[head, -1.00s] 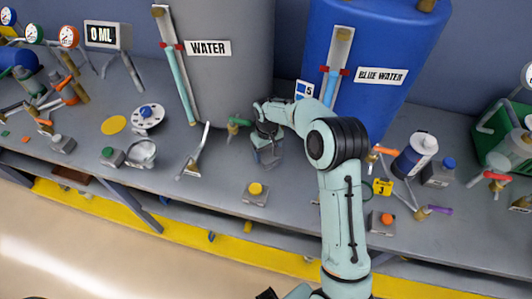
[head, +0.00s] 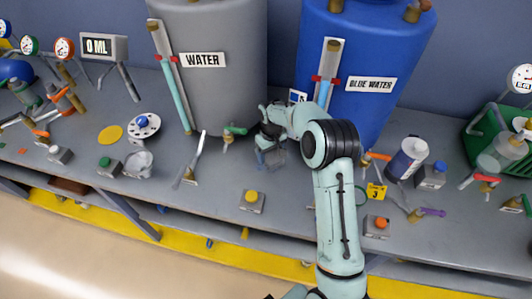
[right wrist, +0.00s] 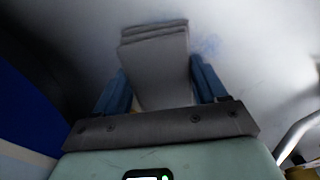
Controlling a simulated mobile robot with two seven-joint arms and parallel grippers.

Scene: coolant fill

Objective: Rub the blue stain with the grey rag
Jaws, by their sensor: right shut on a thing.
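My right gripper (head: 268,143) reaches over the bench between the grey WATER tank and the blue BLUE WATER tank. In the right wrist view, its blue fingers (right wrist: 160,88) are shut on the grey rag (right wrist: 158,65), a folded pad standing out beyond the fingertips. The rag also shows in the head view (head: 273,158), low at the bench top. A faint blue stain (right wrist: 209,45) shows on the pale grey surface just right of the rag's far end. I cannot tell whether the rag touches that surface. The stain is not visible in the head view. My left gripper is not in view.
The grey tank (head: 225,95) and the blue tank (head: 375,55) stand close behind. A green-handled valve (head: 233,131) is left of the gripper. A yellow-topped block (head: 252,198) lies in front.

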